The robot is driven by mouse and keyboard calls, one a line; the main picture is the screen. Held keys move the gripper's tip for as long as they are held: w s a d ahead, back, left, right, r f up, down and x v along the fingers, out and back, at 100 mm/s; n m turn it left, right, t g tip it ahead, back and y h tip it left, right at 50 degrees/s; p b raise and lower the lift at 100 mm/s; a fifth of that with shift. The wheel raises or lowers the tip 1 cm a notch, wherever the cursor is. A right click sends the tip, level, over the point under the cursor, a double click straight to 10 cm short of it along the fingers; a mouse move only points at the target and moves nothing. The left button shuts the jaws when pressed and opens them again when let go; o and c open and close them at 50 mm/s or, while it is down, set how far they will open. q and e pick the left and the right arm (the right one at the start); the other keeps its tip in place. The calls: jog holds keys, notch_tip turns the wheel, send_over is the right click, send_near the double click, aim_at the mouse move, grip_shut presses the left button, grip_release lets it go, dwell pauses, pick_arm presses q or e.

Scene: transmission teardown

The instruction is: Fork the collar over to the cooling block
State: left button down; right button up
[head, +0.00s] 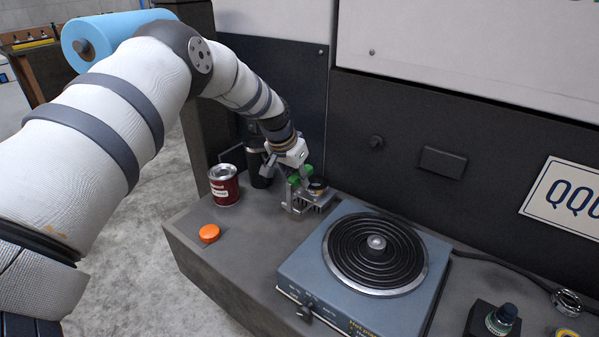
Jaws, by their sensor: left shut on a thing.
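My left gripper (296,170) is at the back of the bench, shut on a green part (294,183) that may be the fork's handle. Just below and right of it is a grey metal block (308,203), which looks like the cooling block. A small dark, brassy ring-like piece (318,186) shows at the block's top; it may be the collar. I cannot tell whether it rests on the block or is held by the tool. The gripper hides part of this area. My right gripper is not in view.
A blue hot plate (436,254) with a black coil and a small metal hub (376,242) stands right of the block. A red can (224,186) and an orange cap (209,233) sit left. A shiny ring (566,301) and a dark knob (502,318) are at lower right.

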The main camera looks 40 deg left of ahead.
pick_arm(q)
jog(key=shift+s+r, duration=0.35)
jog(key=shift+s, duration=0.1)
jog(key=shift+s+f, duration=0.15)
jog(key=shift+f, duration=0.1)
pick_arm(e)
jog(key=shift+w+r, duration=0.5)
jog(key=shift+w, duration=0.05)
pick_arm(q)
jog(key=shift+r+p, duration=0.75)
jog(key=shift+r, duration=2.3)
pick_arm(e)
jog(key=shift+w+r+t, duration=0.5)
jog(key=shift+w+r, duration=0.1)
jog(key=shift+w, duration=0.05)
